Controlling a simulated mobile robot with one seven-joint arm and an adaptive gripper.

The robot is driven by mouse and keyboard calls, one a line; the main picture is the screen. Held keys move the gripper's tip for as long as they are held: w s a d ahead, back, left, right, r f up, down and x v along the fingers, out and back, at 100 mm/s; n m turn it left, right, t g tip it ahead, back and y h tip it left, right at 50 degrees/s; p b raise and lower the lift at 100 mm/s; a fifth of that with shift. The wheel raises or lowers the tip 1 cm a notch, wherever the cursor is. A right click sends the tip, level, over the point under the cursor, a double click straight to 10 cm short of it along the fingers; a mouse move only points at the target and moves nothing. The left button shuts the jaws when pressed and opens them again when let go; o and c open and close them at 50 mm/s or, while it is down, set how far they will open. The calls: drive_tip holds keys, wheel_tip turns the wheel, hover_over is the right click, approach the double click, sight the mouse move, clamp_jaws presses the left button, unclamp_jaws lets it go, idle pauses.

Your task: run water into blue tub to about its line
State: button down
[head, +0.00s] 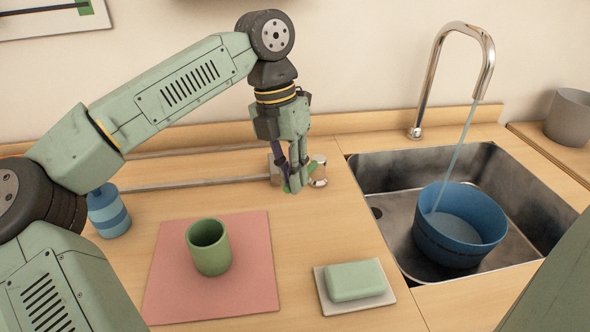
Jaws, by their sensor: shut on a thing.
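A blue tub (480,240) stands in the sink, slightly right of its middle. A thin stream of water (456,155) runs from the chrome spout (487,75) into it. Pale water (457,226) shows inside, below the rim. A dark line (432,240) runs round the tub's outer wall; a matching inner mark cannot be made out. My gripper (293,182) points down at the counter left of the sink, shut on the chrome tap control (318,171). Its fingers hide much of that control, so its exact setting cannot be read.
The steel sink (390,172) is free left of the tub. A green cup (209,247) stands on a pink mat (262,275). Green soap (354,280) lies on a pale dish (385,298). A blue striped bottle (108,212) stands left; a grey pot (570,118) stands right.

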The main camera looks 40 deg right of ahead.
drive_tip(key=shift+w+m, duration=0.4)
drive_tip(key=shift+m, duration=0.1)
drive_tip(key=c, duration=1.6)
unclamp_jaws()
drive_tip(key=shift+a, duration=0.1)
wheel_tip(320, 180, up, 12)
drive_tip(key=w, duration=0.2)
drive_tip(key=shift+w+a, duration=0.15)
drive_tip(key=shift+a, duration=0.15)
drive_tip(key=shift+f, duration=0.1)
